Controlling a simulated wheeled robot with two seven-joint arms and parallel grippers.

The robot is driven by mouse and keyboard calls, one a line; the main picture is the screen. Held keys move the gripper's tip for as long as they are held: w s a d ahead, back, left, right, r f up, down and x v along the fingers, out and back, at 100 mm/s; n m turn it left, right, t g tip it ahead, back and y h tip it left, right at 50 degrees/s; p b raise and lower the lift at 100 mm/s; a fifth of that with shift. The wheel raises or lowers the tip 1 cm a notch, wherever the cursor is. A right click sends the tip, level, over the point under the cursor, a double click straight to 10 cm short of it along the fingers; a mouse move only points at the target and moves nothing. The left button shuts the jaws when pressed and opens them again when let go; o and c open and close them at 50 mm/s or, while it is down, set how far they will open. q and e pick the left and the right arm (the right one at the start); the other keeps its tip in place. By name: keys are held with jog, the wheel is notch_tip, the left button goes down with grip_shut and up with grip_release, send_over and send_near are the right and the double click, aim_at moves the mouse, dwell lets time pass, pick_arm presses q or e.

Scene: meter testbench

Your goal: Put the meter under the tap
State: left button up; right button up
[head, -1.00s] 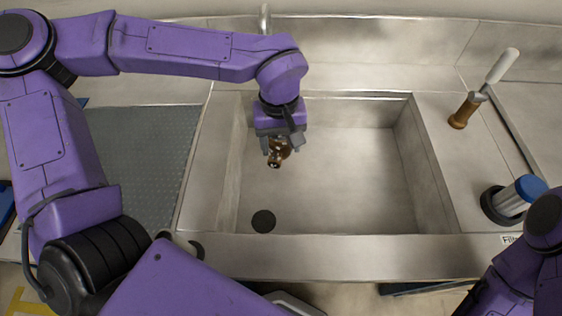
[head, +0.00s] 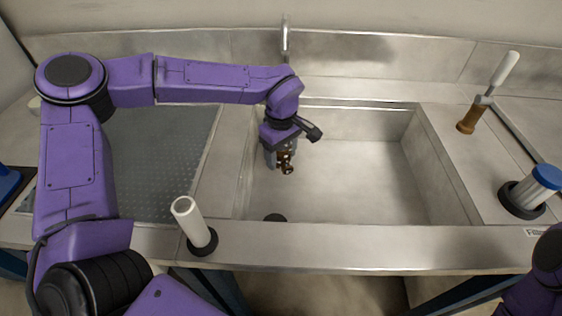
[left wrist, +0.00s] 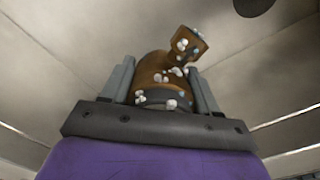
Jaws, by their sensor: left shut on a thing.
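The meter (head: 286,167) is a small brown, brass-like body; in the left wrist view it (left wrist: 165,78) carries several white and pale-blue specks. My left gripper (head: 278,156) is shut on it and holds it over the left part of the sink basin (head: 350,180); the wrist view shows a finger on each side of it. I cannot tell its exact height above the basin floor. The tap (head: 285,38) stands at the back of the sink, behind my left wrist; its lower part is hidden by my arm. My right gripper is not in view; only part of my right arm shows at lower right.
A dark round drain (head: 275,217) is at the basin's front left. A white cylinder on a black base (head: 188,220) stands on the front rim. A blue-capped filter (head: 530,190) and a brown-and-white handled tool (head: 470,115) stand on the right ledge.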

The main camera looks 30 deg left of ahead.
aim_at(282, 163)
pick_arm(q)
jog(key=w+f, duration=0.2)
jog(key=shift+w+a+f, duration=0.3)
jog(key=shift+a+f, duration=0.1)
jog(key=shift+s+f, duration=0.1)
jog(key=shift+f, duration=1.3)
jog(key=shift+f, duration=0.1)
jog(key=o, duration=1.4)
jog(key=shift+s, duration=0.1)
notch_tip(282, 163, up, 12)
jog(key=shift+r+p, duration=0.15)
jog(key=shift+p, duration=0.25)
